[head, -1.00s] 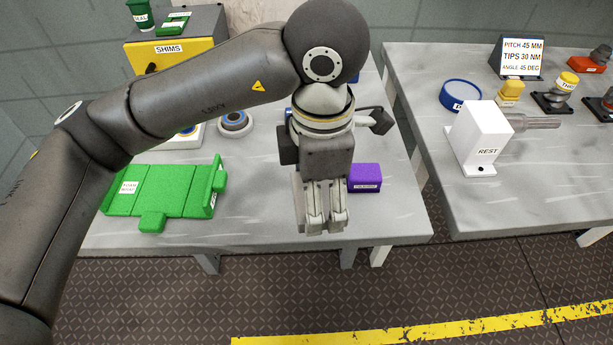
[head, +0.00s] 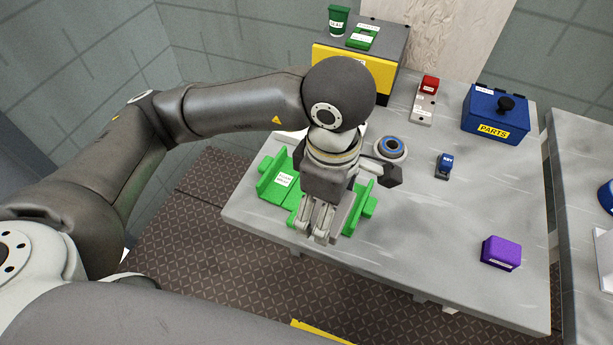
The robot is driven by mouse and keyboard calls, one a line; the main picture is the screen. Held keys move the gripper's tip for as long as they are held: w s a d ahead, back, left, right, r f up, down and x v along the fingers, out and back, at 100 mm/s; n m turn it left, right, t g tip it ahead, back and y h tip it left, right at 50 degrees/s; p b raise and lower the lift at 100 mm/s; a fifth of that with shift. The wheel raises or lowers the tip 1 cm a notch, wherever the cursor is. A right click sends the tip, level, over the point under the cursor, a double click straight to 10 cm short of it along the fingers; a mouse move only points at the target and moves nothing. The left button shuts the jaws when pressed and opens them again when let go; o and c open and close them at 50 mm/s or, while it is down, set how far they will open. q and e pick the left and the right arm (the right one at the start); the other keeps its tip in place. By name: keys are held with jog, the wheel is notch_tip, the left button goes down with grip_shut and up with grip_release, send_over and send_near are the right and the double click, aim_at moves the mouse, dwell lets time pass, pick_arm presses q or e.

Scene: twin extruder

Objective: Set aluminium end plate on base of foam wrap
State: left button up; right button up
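The green foam wrap (head: 270,187) lies on the near left part of the table, with a labelled flap at its left and raised green parts at its right. My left gripper (head: 318,232) points down over the middle of the wrap and hides much of its base. Its fingers appear closed on a grey plate (head: 346,216), which looks like the aluminium end plate and shows edge-on beside the fingers. I cannot tell whether the plate touches the wrap. My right gripper is not in view.
A round grey and blue part (head: 390,148) sits behind the gripper. A blue KEY block (head: 444,166), purple block (head: 500,253), red-topped block (head: 425,100) and blue PARTS box (head: 495,112) stand to the right. The yellow-fronted cabinet (head: 355,68) is at the back. The table's middle right is clear.

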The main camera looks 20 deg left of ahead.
pick_arm(q)
jog(key=w+a+f+p, duration=0.1)
jog(key=w+f, duration=0.1)
jog(key=w, duration=0.1)
jog(key=w+a+f+p, duration=0.1)
jog(key=w+a+f, duration=0.1)
jog(key=w+f, duration=0.1)
jog(key=w+a+f+p, duration=0.1)
jog(key=w+a+f, duration=0.1)
jog(key=w, duration=0.2)
jog(key=shift+f, duration=0.3)
jog(key=shift+w+a+f, duration=0.1)
jog(key=shift+w+f, duration=0.25)
jog(key=shift+f, duration=0.1)
jog(key=f+p, duration=0.2)
jog(key=f, duration=0.1)
jog(key=shift+w+a, duration=0.15)
jog(key=shift+w, duration=0.15)
jog(key=shift+f, duration=0.45)
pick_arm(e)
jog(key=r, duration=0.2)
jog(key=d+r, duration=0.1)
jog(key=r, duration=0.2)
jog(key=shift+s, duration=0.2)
pick_arm(q)
jog(key=shift+f, duration=0.1)
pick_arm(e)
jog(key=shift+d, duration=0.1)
